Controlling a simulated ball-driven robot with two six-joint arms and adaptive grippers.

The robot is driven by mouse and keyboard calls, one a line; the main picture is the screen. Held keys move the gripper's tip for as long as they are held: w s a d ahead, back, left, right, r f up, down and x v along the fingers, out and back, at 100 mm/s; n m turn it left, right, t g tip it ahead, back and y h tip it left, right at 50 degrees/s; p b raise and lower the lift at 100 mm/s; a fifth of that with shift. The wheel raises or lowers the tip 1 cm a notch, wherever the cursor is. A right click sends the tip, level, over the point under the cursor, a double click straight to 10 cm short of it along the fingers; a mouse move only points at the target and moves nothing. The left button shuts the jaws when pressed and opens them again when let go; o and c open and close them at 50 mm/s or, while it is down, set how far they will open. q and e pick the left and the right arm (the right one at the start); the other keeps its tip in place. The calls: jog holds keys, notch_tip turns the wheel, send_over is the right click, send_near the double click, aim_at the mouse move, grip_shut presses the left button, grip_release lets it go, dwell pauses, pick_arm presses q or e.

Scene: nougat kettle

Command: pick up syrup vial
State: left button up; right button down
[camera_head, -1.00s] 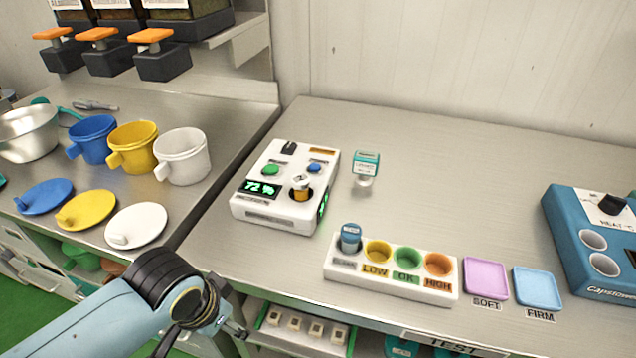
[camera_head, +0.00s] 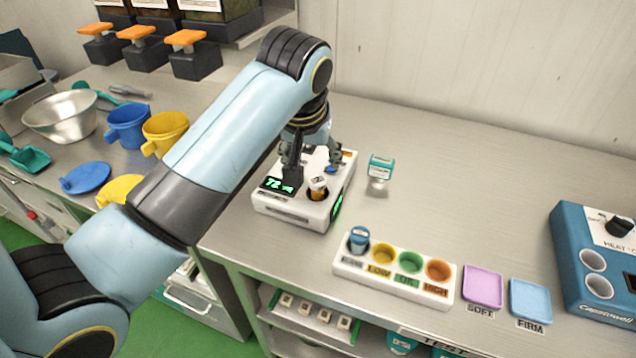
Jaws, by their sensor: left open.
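The syrup vial (camera_head: 318,189), small with a pale cap and an amber body, stands in the round well at the front right of the white meter (camera_head: 290,207). My left gripper (camera_head: 312,168) is open and points down over the meter, just behind the vial. Its fingers are apart and empty, and one dark finger is close to the vial's left side; I cannot tell whether it touches. The gripper hides the meter's rear and part of its buttons. My right gripper is not in view.
A white rack (camera_head: 345,268) in front holds a blue-capped vial (camera_head: 359,238) and coloured wells. A teal stamp (camera_head: 380,170) stands right of the meter. Pink (camera_head: 483,287) and blue (camera_head: 530,302) pads and a blue heater (camera_head: 590,255) are further right. The bench behind is clear.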

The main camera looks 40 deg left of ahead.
aim_at(317, 181)
pick_arm(q)
jog(key=x, duration=0.4)
jog(key=shift+a+f, duration=0.1)
jog(key=shift+f, duration=0.3)
jog(key=shift+p+x, duration=0.75)
jog(key=shift+x, duration=2.05)
jog(key=shift+c, duration=0.4)
grip_shut()
